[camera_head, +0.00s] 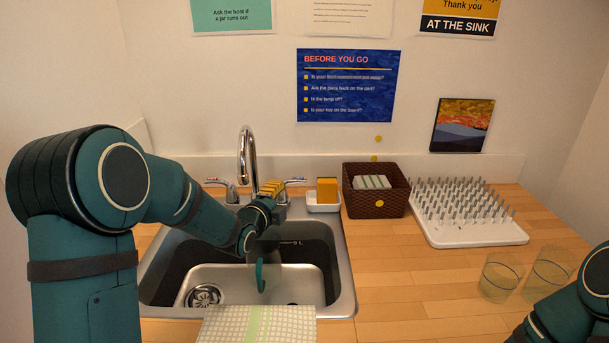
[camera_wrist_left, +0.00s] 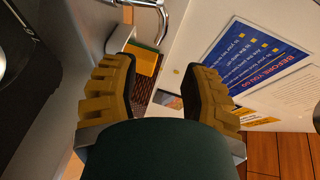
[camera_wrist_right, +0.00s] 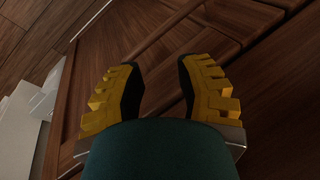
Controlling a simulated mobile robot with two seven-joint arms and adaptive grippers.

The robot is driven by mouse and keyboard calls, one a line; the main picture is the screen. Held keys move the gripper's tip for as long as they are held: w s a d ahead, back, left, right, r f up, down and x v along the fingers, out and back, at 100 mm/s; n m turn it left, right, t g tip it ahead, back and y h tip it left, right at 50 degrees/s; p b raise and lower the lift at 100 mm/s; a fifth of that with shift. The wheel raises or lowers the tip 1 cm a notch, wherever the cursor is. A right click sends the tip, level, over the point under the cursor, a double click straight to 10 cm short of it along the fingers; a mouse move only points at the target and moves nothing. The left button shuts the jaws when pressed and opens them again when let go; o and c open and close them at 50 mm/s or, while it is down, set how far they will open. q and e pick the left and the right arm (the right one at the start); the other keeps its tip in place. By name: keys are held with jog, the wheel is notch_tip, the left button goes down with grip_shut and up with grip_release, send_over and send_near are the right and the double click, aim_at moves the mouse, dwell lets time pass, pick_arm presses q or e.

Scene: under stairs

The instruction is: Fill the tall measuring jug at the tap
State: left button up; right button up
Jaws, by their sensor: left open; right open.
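The chrome tap (camera_head: 247,155) stands behind the sink, with a lever on each side; no stream shows clearly. A teal handle (camera_head: 260,275), apparently the measuring jug's, shows in the sink under my left wrist. The jug's clear body is hard to make out and partly hidden by my arm. My left gripper (camera_head: 272,188) is open and empty over the sink's back edge, close to the tap's right lever (camera_head: 295,182). Its open fingers also show in the left wrist view (camera_wrist_left: 162,88). My right gripper (camera_wrist_right: 160,85) is open and empty before a brown wooden panel.
A sponge holder (camera_head: 323,205), a brown basket (camera_head: 376,203) and a white drying rack (camera_head: 470,228) stand right of the sink (camera_head: 345,285). Two clear glasses (camera_head: 500,276) (camera_head: 549,272) stand near my right arm. A checked cloth (camera_head: 258,325) lies at the front edge.

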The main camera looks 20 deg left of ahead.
aim_at(297, 182)
pick_arm(q)
jog(key=b+x, duration=0.1)
jog(key=x, duration=1.2)
jog(key=shift+w+r, duration=0.1)
jog(key=shift+w, duration=0.1)
jog(key=shift+c, duration=0.4)
grip_shut()
